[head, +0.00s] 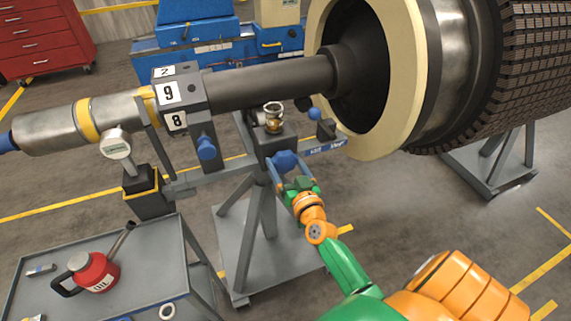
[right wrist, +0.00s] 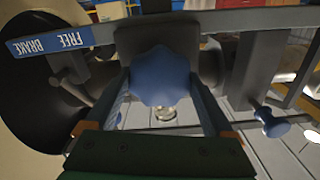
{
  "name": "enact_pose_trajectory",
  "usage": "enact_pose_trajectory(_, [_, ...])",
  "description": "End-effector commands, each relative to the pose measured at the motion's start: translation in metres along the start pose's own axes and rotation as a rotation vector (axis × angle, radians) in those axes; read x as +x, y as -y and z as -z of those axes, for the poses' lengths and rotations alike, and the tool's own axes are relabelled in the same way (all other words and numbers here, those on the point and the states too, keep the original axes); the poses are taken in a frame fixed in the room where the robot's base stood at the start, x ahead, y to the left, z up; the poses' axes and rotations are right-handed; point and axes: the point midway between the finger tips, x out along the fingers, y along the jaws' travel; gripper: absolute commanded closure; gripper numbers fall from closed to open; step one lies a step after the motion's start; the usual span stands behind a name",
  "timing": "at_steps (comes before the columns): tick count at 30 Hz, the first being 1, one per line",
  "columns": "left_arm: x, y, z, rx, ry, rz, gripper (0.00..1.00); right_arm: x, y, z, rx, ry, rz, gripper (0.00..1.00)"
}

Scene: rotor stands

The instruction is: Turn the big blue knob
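The big blue knob (head: 286,160) is on the front of a grey block on the stand under the shaft. It also fills the middle of the right wrist view (right wrist: 160,77), with a lobed rim. My right gripper (head: 287,171) is at the knob, its two fingers on either side of it. In the right wrist view the fingers (right wrist: 163,98) stand wide, one left and one right of the knob. They look open around it; whether they touch its rim is hard to tell. My left gripper is not in view.
A smaller blue knob (head: 206,148) is to the left, and also in the right wrist view (right wrist: 272,122). A label reading FREE and BRAKE (right wrist: 63,42) is on the beam. The large rotor (head: 440,70) is at right. A cart (head: 190,260) with a red oil can (head: 97,272) is at left.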

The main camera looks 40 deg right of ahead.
Motion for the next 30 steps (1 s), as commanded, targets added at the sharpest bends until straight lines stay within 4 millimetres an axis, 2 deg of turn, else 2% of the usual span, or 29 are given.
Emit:
enact_pose_trajectory(1, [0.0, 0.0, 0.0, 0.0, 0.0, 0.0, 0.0, -0.0001, -0.0001, -0.0001, 0.0, 0.0, 0.0, 0.35])
enact_pose_trajectory(3, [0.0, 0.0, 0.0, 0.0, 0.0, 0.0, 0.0, -0.0001, -0.0001, -0.0002, 0.0, 0.0, 0.0, 0.54])
enact_pose_trajectory(5, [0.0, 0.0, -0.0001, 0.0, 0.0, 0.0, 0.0, -0.0002, -0.0001, -0.0002, 0.0, 0.0, 0.0, 0.68])
enact_pose_trajectory(16, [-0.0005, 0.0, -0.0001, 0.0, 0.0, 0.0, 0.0, -0.0003, -0.0002, -0.0004, 0.091, 0.001, 0.0, 0.67])
enact_pose_trajectory(30, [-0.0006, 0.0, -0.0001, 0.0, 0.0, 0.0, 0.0, -0.0004, -0.0006, -0.0012, 0.472, 0.002, 0.0, 0.67])
